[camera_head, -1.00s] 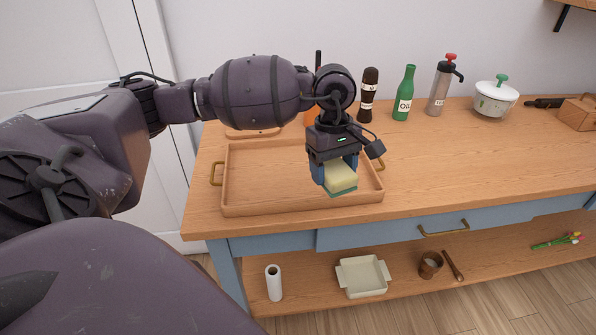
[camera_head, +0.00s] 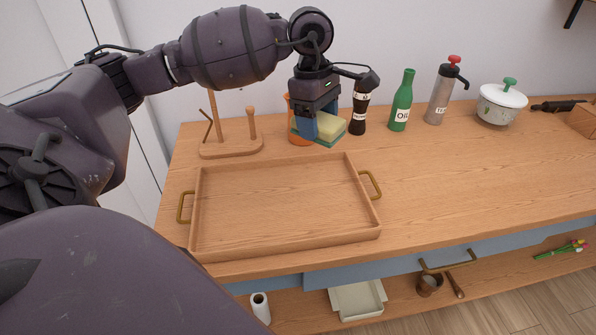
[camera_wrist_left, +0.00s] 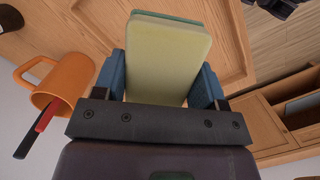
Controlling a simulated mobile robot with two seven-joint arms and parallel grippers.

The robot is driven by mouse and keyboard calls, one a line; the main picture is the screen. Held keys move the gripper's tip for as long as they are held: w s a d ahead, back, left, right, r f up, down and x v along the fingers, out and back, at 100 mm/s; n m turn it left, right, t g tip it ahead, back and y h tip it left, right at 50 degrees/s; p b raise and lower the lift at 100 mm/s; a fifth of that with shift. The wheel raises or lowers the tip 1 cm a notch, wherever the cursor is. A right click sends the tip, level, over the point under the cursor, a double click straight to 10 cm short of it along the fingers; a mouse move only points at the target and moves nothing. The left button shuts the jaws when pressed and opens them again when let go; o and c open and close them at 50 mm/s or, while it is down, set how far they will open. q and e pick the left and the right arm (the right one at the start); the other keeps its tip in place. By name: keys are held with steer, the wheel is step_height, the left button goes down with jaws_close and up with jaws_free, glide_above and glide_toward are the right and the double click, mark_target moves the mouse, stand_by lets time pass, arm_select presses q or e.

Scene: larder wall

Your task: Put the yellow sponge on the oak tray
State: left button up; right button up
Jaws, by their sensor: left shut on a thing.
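The yellow sponge (camera_head: 325,125) has a green underside. My left gripper (camera_head: 318,128) is shut on it, with blue fingers on its two sides. The left wrist view also shows the sponge (camera_wrist_left: 165,55) between the fingers (camera_wrist_left: 162,88). In the head view the gripper and sponge are in front of an orange mug, beyond the tray's back right corner. The oak tray (camera_head: 270,250) lies empty on the worktop, with a brass handle at each end. My right gripper is not in view.
An orange mug (camera_wrist_left: 62,82) holding dark and red handles is beside the gripper. A wooden stand (camera_head: 230,148) is behind the tray. The worktop's right front is clear.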

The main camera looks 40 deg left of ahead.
arm_select(q)
glide_above(316, 199)
steer(key=f, duration=1.2)
steer(key=shift+s+a, duration=0.15)
steer(key=shift+a, duration=0.05)
steer(key=shift+f, duration=0.75)
step_height(316, 199, down, 5)
steer(key=shift+f+b, duration=0.1)
steer(key=shift+b, duration=0.2)
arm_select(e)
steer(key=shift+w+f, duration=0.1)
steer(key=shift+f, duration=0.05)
arm_select(q)
steer(key=shift+f, duration=0.1)
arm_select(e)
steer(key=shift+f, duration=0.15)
arm_select(q)
steer(key=o, duration=0.9)
